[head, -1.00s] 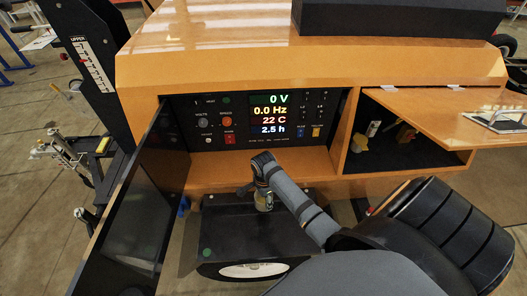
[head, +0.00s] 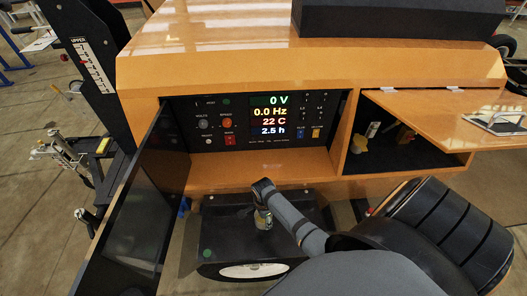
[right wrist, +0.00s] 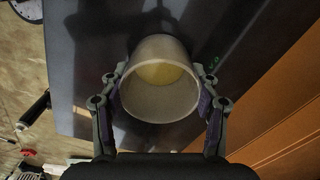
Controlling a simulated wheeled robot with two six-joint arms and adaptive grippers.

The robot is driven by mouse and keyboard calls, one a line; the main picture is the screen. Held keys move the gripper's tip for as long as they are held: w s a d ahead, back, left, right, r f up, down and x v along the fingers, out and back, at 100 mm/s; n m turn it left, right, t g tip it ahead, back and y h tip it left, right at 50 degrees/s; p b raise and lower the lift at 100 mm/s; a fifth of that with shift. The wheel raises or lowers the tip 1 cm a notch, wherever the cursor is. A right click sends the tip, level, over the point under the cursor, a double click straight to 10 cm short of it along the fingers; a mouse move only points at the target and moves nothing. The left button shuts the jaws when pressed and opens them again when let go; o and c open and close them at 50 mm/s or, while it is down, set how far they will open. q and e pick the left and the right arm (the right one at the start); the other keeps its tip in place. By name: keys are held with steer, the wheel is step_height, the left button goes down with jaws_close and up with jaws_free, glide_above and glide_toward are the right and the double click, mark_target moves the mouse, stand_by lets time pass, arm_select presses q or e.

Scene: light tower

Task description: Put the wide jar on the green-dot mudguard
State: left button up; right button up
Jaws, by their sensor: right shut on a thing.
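The wide jar (head: 262,220) is a small pale, yellowish container over the black mudguard (head: 228,226) in the head view. The mudguard has a green dot (head: 207,253) near its front left corner. My right gripper (head: 262,207) is shut on the jar from above. In the right wrist view, the fingers of my right gripper (right wrist: 161,105) hold the jar (right wrist: 160,80) from both sides, and I look into its open mouth. The dark mudguard (right wrist: 90,60) lies behind it. I cannot tell whether the jar's base touches the mudguard. My left gripper is not in view.
The orange housing (head: 230,178) with a lit control panel (head: 268,118) rises behind the mudguard. A dark open door (head: 130,210) stands to the left. An open compartment (head: 400,150) with a raised orange flap is on the right. The mudguard's left part is bare.

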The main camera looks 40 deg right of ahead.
mark_target(264, 222)
steer(key=shift+f, duration=0.15)
steer(key=o, duration=1.2)
step_height(264, 222, up, 12)
steer(key=shift+r, duration=0.2)
